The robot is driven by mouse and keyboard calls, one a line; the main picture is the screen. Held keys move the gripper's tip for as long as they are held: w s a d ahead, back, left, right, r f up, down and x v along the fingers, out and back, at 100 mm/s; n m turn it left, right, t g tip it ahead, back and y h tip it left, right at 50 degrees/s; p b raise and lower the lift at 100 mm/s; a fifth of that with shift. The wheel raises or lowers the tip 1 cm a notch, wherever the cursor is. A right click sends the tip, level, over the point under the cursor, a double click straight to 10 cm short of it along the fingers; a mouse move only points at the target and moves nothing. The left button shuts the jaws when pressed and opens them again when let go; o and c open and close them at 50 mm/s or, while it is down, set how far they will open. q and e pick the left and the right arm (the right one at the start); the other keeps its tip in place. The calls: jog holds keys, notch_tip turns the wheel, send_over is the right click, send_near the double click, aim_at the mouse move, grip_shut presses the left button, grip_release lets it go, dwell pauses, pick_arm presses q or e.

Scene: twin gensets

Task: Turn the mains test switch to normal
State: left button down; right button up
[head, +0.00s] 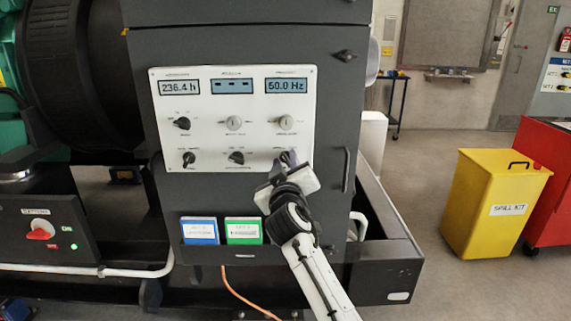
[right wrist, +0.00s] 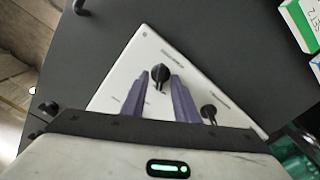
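The white control panel (head: 233,140) on the dark cabinet carries three displays above two rows of knobs. My right gripper (head: 289,160) is at the lower right knob of the panel and largely hides it in the head view. In the right wrist view that black knob (right wrist: 159,75) shows with its pointer bar lying along the gap between the two purple fingertips of my right gripper (right wrist: 161,78). The fingers are apart, one on each side of the knob, with gaps visible. The knob's label is too small to read. My left gripper is not in view.
A neighbouring black knob (right wrist: 208,111) is close to one finger; in the head view the lower middle knob (head: 236,158) is left of my gripper. A cabinet handle (head: 346,170) is right of it. Blue (head: 200,231) and green (head: 243,231) booklets sit below. A yellow spill kit bin (head: 492,203) stands right.

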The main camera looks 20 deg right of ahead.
jog(key=v, duration=1)
jog(key=shift+s, duration=0.15)
